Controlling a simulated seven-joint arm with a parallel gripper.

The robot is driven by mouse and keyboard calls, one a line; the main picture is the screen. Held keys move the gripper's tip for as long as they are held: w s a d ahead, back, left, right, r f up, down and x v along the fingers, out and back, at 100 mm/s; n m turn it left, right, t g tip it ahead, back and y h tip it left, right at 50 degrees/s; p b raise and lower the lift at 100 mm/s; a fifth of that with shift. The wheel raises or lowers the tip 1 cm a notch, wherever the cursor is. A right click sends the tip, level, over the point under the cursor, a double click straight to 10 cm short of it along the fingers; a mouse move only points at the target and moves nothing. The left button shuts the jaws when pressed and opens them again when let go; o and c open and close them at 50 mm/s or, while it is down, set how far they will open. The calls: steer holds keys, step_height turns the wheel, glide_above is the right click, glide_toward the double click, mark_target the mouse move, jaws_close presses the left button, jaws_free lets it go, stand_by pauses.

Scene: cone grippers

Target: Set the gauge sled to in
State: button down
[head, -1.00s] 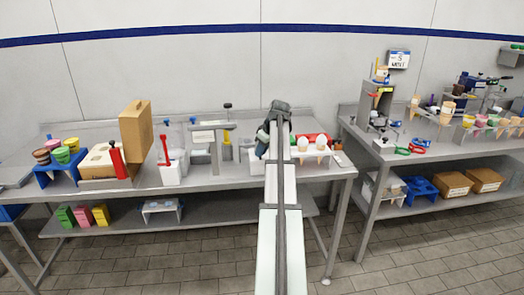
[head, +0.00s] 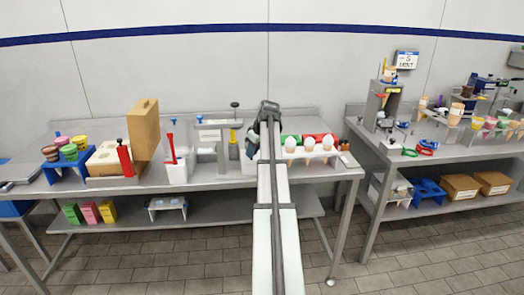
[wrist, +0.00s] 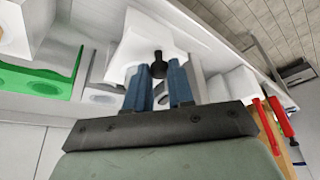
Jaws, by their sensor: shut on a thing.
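In the wrist view, my gripper (wrist: 159,67) has two blue fingers closed on a small black knob (wrist: 158,54). The knob stands on a white, stepped block (wrist: 139,37), which looks like the gauge sled, though no in or out mark is legible. In the head view, my arm hides most of that spot. The dark end of my arm is over the right half of the left bench, just left of the cone rack. The fingertips and the knob cannot be made out there.
A white rack with white-topped cones (head: 311,152) is close right of my arm. A grey T-shaped stand (head: 220,137), a red-handled white bin (head: 176,172) and a tall brown board (head: 143,130) stand to the left. A green piece (wrist: 40,82) is near the gripper.

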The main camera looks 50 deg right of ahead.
steer(key=w+a, duration=0.4)
steer(key=shift+w+a, duration=0.15)
steer(key=shift+w, duration=0.05)
steer(key=c, duration=1)
jaws_free()
steer(key=v, duration=1.4)
steer(key=shift+f, duration=0.1)
